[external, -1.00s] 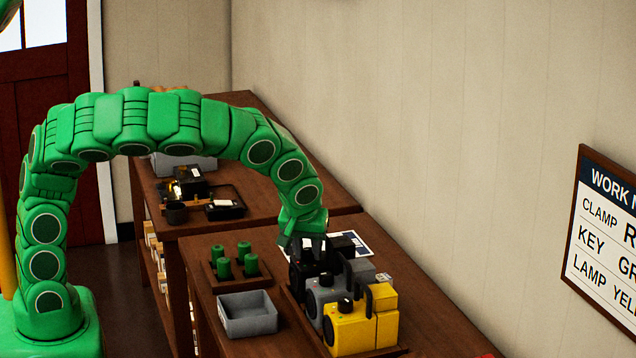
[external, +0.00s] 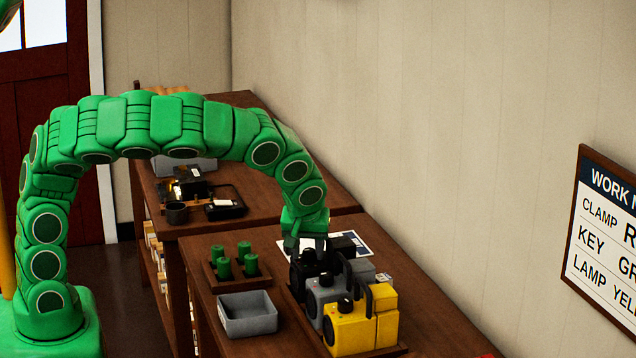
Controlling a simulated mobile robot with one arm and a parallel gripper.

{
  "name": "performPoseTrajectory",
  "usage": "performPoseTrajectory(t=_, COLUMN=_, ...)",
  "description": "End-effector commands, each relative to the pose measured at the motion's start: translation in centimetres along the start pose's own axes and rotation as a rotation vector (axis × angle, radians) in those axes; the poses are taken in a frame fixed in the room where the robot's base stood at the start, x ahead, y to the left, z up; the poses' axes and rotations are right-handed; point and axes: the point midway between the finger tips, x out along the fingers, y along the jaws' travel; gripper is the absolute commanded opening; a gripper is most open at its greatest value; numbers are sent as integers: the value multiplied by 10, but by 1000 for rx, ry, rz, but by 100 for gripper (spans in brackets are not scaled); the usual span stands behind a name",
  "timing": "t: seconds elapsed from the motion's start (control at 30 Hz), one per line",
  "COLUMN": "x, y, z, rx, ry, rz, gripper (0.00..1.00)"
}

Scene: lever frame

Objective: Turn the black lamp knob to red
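The black lamp (external: 302,273) stands at the far end of a row of three lamps on the near table. Its knob is hidden or too small to make out beneath my gripper. My gripper (external: 306,246) is at the end of my green arm, pointing down just above the top of the black lamp. Whether it touches the lamp, and whether its fingers are open or shut, I cannot tell. The grey lamp (external: 322,294) and the yellow lamp (external: 346,332) stand in front of the black one, each with a black knob on top.
A grey bin (external: 247,316) and a tray of green cylinders (external: 233,263) are left of the lamps. A white sheet (external: 356,243) lies behind them. A wall sign (external: 612,244) at right partly reads CLAMP, KEY and LAMP YEL. A back table (external: 200,228) holds dark items.

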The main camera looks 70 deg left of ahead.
Motion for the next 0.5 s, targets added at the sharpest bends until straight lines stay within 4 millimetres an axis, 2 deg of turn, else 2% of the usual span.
performPoseTrajectory(t=0.27, x=0, y=0, z=0, rx=16, ry=0, rz=6, gripper=43)
performPoseTrajectory(t=0.5, x=-1, y=0, z=1, rx=119, ry=-1, rz=52, gripper=43)
